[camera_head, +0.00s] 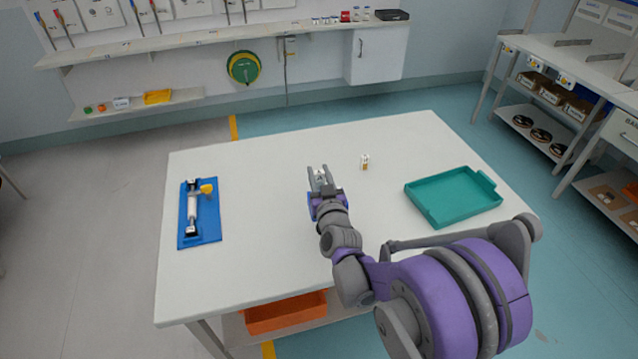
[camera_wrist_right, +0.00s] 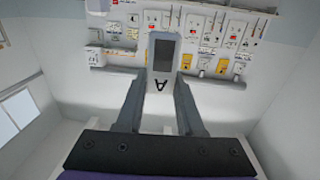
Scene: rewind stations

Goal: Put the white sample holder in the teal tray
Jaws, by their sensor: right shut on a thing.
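My right gripper (camera_head: 320,170) is above the middle of the white table and is shut on a small white block, taken as the white sample holder (camera_head: 320,178). The teal tray (camera_head: 452,226) lies on the right part of the table, to the right of the gripper, and looks empty. My left gripper is not in view.
A small white and amber item (camera_head: 364,162) stands on the table (camera_head: 270,250) between gripper and tray, farther back. A blue board (camera_head: 214,225) with a silver and yellow device lies at the left. An orange bin (camera_head: 286,312) sits below. The table's middle is otherwise clear.

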